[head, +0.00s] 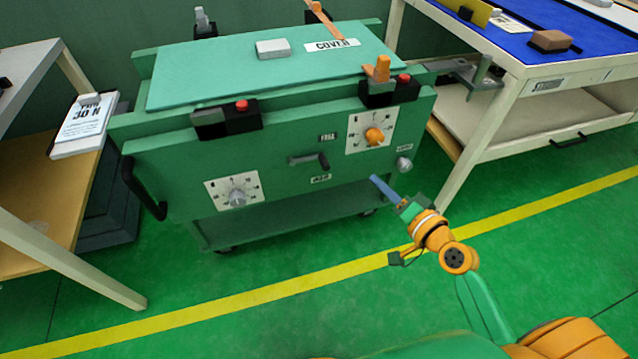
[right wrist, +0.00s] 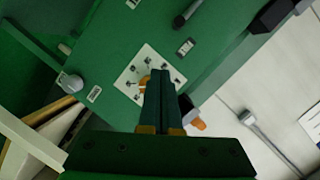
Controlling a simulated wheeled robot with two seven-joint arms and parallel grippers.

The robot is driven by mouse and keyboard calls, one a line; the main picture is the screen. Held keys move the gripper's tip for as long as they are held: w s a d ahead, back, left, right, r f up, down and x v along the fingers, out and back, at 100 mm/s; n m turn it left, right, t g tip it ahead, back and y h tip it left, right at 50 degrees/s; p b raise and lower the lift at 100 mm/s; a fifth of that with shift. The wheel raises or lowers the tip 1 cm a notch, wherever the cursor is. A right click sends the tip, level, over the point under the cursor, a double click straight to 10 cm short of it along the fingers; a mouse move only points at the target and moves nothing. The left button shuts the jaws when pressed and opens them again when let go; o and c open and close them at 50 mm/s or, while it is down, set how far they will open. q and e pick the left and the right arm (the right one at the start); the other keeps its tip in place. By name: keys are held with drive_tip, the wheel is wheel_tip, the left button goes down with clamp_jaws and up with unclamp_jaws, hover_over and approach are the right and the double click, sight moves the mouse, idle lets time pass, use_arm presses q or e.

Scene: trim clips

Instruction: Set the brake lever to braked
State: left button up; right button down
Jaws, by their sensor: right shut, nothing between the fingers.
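The green cart's front panel (head: 275,150) carries a dark lever (head: 308,160) in its middle, lying roughly level with its grip end to the right. A small label (head: 328,137) sits above it and another (head: 320,178) below; their print is too small to read surely. Part of a dark handle, apparently the lever, shows at the top of the right wrist view (right wrist: 187,15). My right gripper (head: 375,180) is shut and empty, in front of the panel's lower right, apart from the lever. Its closed fingers (right wrist: 160,80) overlap the dial plate in the wrist view. My left gripper is not in view.
A dial with an orange knob (head: 375,136) is right of the lever, a grey knob (head: 403,164) below it. Another dial (head: 237,196) is lower left. A dark side handle (head: 143,188) sticks out left. A blue-topped table (head: 545,72) stands right. The floor in front is clear.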

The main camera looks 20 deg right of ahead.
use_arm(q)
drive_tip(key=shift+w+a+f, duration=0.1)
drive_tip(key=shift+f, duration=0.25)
use_arm(e)
drive_tip(key=shift+w+a+r+t+y, duration=0.15)
drive_tip(key=shift+r+t+y, duration=0.1)
drive_tip(key=shift+r, duration=0.25)
drive_tip(key=shift+s+a+r+t+y, duration=0.15)
drive_tip(key=shift+r+t, duration=0.1)
drive_tip(key=shift+r, duration=0.2)
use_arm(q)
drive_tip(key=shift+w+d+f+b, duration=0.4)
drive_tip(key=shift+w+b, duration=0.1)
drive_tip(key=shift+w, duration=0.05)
use_arm(e)
drive_tip(key=w+a+f, duration=0.3)
drive_tip(key=w+a, duration=0.2)
drive_tip(key=w, duration=0.4)
drive_tip(key=shift+w+a+f, duration=0.35)
drive_tip(key=shift+a, duration=0.05)
